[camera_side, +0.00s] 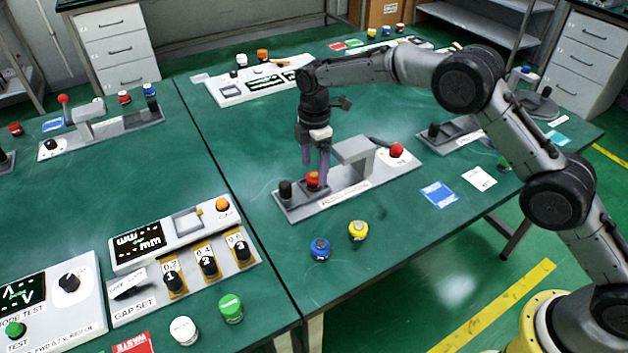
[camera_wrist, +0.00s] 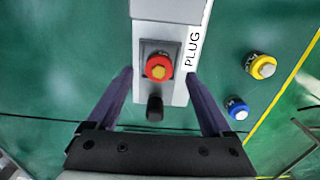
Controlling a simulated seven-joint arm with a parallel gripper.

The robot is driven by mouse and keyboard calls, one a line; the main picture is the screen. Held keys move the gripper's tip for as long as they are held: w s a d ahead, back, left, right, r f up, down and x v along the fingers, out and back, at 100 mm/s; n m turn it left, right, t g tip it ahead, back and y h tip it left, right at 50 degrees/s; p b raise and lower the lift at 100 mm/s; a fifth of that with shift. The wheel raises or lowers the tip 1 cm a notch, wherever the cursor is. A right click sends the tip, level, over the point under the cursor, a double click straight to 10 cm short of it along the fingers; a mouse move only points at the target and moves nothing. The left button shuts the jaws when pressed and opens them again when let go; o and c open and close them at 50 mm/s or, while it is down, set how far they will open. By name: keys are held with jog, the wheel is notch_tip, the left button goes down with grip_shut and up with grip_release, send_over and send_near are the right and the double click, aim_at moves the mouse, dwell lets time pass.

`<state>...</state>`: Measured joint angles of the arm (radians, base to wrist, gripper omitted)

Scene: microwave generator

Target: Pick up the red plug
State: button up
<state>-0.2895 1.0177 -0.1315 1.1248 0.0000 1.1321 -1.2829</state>
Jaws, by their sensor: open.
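The red plug (camera_side: 313,180), with a yellow centre, sits in the grey block labelled PLUG (camera_side: 350,184). In the wrist view the red plug (camera_wrist: 159,66) lies between the fingers, near their tips, with a gap on both sides. My gripper (camera_side: 315,166) points down over the block, its purple fingers close to the plug; it is open and empty. It also shows in the wrist view (camera_wrist: 157,75). Exact fingertip height against the plug is hard to tell.
A black knob (camera_side: 285,189) stands right beside the plug. A grey raised part (camera_side: 353,149) and a red knob (camera_side: 397,151) are on the same unit. A blue cap (camera_side: 320,249) and a yellow cap (camera_side: 358,231) lie in front. Green table is free to the left.

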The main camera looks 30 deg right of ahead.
jog(key=shift+w+f, duration=0.1)
jog(key=shift+f, duration=1.25)
grip_shut()
